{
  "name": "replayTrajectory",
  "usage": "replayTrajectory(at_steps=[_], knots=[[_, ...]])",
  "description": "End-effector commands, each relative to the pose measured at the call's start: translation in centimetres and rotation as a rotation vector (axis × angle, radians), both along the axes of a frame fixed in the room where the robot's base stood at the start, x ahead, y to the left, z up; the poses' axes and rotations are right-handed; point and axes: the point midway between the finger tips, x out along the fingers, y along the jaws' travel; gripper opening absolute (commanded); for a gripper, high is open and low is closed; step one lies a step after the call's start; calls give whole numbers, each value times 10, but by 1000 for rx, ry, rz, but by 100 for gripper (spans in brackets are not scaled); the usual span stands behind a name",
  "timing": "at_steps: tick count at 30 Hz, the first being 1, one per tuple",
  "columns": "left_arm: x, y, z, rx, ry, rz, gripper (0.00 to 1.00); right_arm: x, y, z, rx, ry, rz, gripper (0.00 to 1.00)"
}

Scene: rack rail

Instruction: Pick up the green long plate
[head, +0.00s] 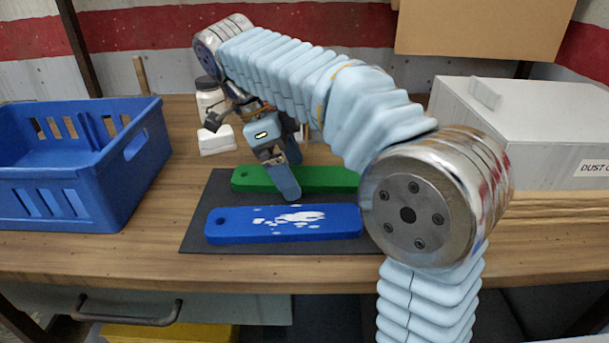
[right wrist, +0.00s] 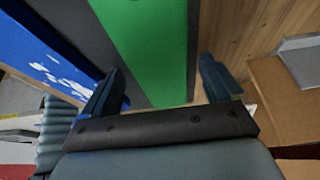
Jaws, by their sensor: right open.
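The green long plate (head: 322,180) lies on a dark mat (head: 196,240) on the wooden table, behind a blue long plate (head: 285,222) with white patches. My right gripper (head: 290,182) is at the green plate, its fingers pointing down; my arm hides part of the plate's right side. In the right wrist view, my right gripper (right wrist: 160,90) is open, and the end of the green plate (right wrist: 150,50) shows between its fingers. The blue plate (right wrist: 40,55) lies to the left there. I cannot tell whether the fingers touch the green plate. My left gripper is not in view.
A blue crate (head: 125,190) stands at the left. A white jar (head: 208,98) and a small white block (head: 216,141) stand behind the mat. A grey box (head: 545,125) stands at the right. The table between crate and mat is clear.

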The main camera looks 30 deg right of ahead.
Motion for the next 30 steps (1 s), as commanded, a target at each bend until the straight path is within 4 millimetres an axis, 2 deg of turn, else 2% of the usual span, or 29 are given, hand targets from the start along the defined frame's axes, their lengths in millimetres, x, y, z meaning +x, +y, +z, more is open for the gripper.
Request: replayTrajectory(at_steps=[1,2,15,25,30], knots=[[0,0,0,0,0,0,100,0,0,0,0,0,0,94],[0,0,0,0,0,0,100,0,0,0,0,0,0,89],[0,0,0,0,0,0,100,0,-1,0,0,0,0,23],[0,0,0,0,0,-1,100,0,-2,2,-1,-1,0,22],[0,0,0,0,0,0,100,1,-10,10,-1,-1,2,22]])
